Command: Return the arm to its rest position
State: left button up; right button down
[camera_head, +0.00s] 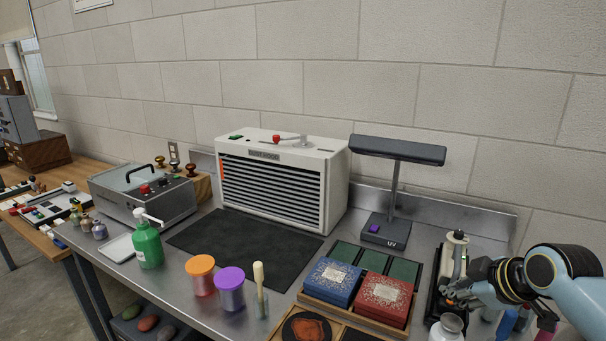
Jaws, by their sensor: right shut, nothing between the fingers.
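My right gripper (458,292) is at the right of the camera_head view, at the end of my blue and black right arm. It is shut, with nothing between its fingers. It is beside a dark stand holding a white-topped device (457,245), near the right end of the metal bench; I cannot tell whether they touch. My left gripper and left arm are not in this view.
Close by are a white jar (446,328), a blue box (332,281) and a red box (384,298) in a wooden tray. A UV lamp (398,150) and a white dust hood (283,178) stand behind. The black mat (245,245) is bare.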

jog(key=s+a+r+m+g+h, duration=0.1)
jog(key=s+a+r+m+g, duration=0.2)
jog(key=s, duration=1.2)
jog(key=s+a+r+m+g+h, duration=0.1)
jog(key=s+a+r+m+h, duration=0.35)
jog(key=s, duration=1.05)
jog(key=d+f+m+g+y+b, duration=0.15)
jog(key=f+b, duration=0.25)
jog(key=f, duration=0.9)
jog(key=s+d+f+b, duration=0.15)
jog(key=f+b, duration=0.25)
jog(key=f, duration=0.9)
jog(key=d+f+y+b, duration=0.15)
jog(key=f+b, duration=0.25)
jog(key=f, duration=1)
jog(key=s+f+b, duration=0.5)
jog(key=s+f, duration=0.4)
jog(key=f, duration=0.4)
jog(key=s+d+f+g+b, duration=0.1)
jog(key=s+f+b, duration=0.4)
jog(key=s+f, duration=0.5)
notch_tip(320, 180, down, 4)
jog(key=shift+d+r+m, duration=0.15)
jog(key=shift+d+m, duration=0.05)
jog(key=shift+m, duration=0.1)
